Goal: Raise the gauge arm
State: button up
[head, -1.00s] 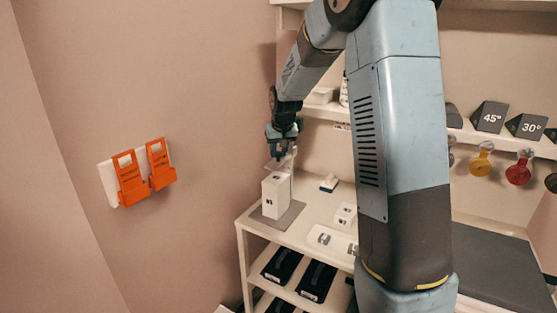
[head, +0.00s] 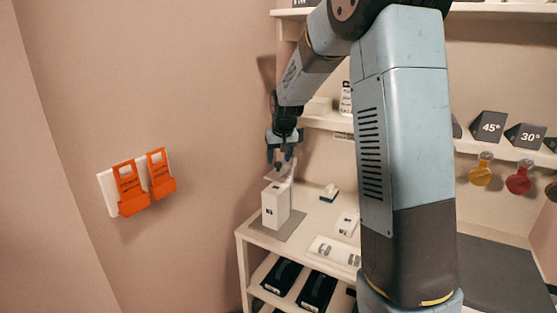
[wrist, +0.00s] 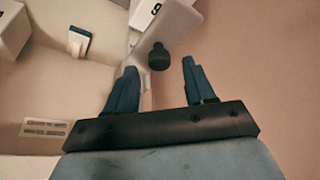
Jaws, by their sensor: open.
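A white gauge block (head: 275,206) stands upright on a grey mat at the left end of the white counter in the head view. A pale, flat gauge arm (head: 281,171) sits just above it, beside a thin upright. In the wrist view a pale plate, seemingly this gauge arm (wrist: 172,30), reaches down from the top, with a dark round knob (wrist: 159,57) at its lower part. My gripper (head: 280,163) points down over the gauge arm. It is open (wrist: 159,72), with the knob between and slightly beyond its fingertips. Contact cannot be told.
Small white blocks (head: 347,222) and a flat white piece (head: 334,250) lie on the counter to the right. Orange clips (head: 131,188) hang on the left wall. A shelf with dark angle blocks (head: 488,127) is behind. Black bins (head: 282,277) sit below.

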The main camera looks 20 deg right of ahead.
jog(key=v, duration=1.2)
jog(key=shift+s, duration=0.1)
jog(key=s+r, duration=0.2)
jog(key=s, duration=0.7)
jog(key=s+r, duration=0.2)
jog(key=s, duration=0.7)
jog(key=s+f+t, duration=0.1)
jog(key=s+f, duration=0.3)
jog(key=s, duration=1.3)
jog(key=shift+s+d+f, duration=0.15)
jog(key=shift+d+f, duration=0.05)
jog(key=shift+d, duration=0.05)
